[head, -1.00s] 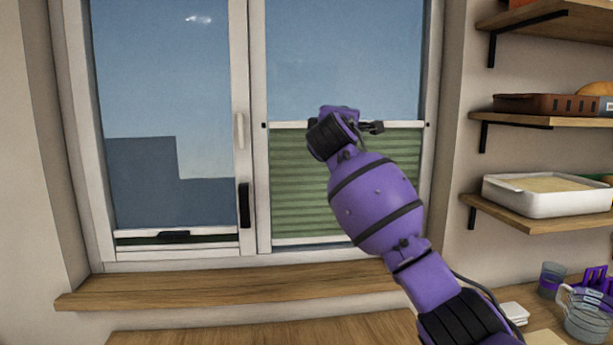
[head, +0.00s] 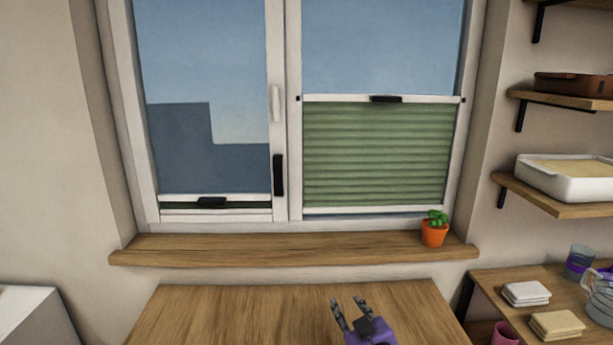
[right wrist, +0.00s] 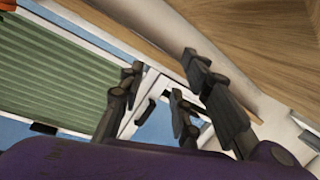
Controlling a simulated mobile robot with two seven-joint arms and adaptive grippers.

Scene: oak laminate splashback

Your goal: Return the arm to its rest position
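My right gripper (head: 350,302) shows at the bottom of the head view, low over the wooden tabletop (head: 230,305). Its two dark fingers are apart, with nothing between them. In the right wrist view the dark fingers of my right gripper (right wrist: 160,65) are also spread and empty. The purple arm behind it is mostly out of the head view. The green pleated blind (head: 375,150) covers the lower part of the right window pane, and its dark handle (head: 386,98) is clear of the gripper. My left gripper is not in view.
A potted plant (head: 434,232) stands at the right end of the window sill (head: 290,250). Shelves on the right hold a white dish (head: 570,180) and a brown tray (head: 575,86). A side table at lower right carries folded cloths (head: 526,293) and a glass jug (head: 600,300).

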